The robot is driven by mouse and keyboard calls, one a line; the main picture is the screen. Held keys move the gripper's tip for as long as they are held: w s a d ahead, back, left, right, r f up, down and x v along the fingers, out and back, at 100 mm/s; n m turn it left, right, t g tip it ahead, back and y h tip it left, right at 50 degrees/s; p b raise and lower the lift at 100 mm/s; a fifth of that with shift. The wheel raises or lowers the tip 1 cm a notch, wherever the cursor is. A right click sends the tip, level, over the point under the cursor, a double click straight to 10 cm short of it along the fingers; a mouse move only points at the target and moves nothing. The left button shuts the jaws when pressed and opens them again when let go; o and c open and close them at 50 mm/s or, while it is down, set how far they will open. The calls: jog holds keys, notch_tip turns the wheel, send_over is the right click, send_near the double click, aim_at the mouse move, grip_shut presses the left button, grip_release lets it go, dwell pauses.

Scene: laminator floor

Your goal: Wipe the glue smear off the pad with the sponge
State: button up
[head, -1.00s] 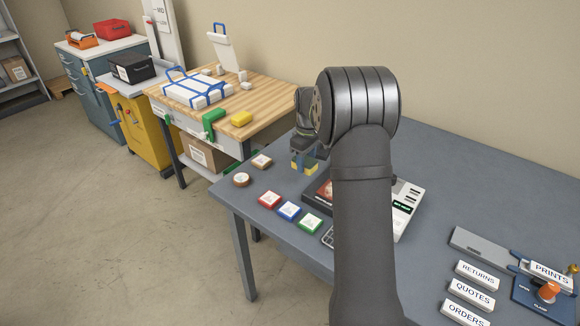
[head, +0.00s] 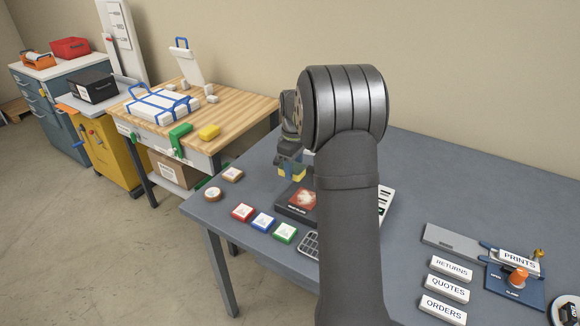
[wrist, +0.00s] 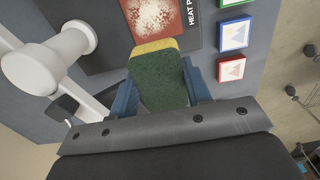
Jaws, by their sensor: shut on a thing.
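My gripper (head: 291,169) is shut on the sponge (head: 299,175), a block with a green layer and a yellow layer. In the wrist view the sponge (wrist: 158,78) sits between the blue fingers. The dark pad (head: 281,207) lies on the grey table, with a red patch on top. A whitish, speckled smear (head: 303,196) is on the red patch. In the wrist view the smear (wrist: 155,12) is cut by the top edge, just beyond the sponge's yellow end. The sponge appears held above the table, just behind the pad; the exact gap is unclear.
Red (head: 243,212), blue (head: 262,222) and green (head: 285,232) tiles lie left of the pad. Two small round or square pieces (head: 212,194) lie further left. A light device behind the pad is mostly hidden by my arm. A wooden bench (head: 240,110) stands behind.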

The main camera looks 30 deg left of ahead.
jog(key=shift+d+r, duration=0.15)
jog(key=shift+d, duration=0.7)
send_over(297, 195)
jog(key=shift+w+d+f, duration=0.1)
jog(key=shift+f, duration=2.9)
notch_tip(297, 195, down, 2)
jog(key=shift+d, duration=3.5)
jog(key=shift+a, duration=3.35)
jog(key=shift+d, duration=3.45)
jog(key=a, duration=0.5)
jog(key=shift+r, duration=0.15)
jog(key=shift+a, duration=1.1)
jog(key=shift+r, duration=3.95)
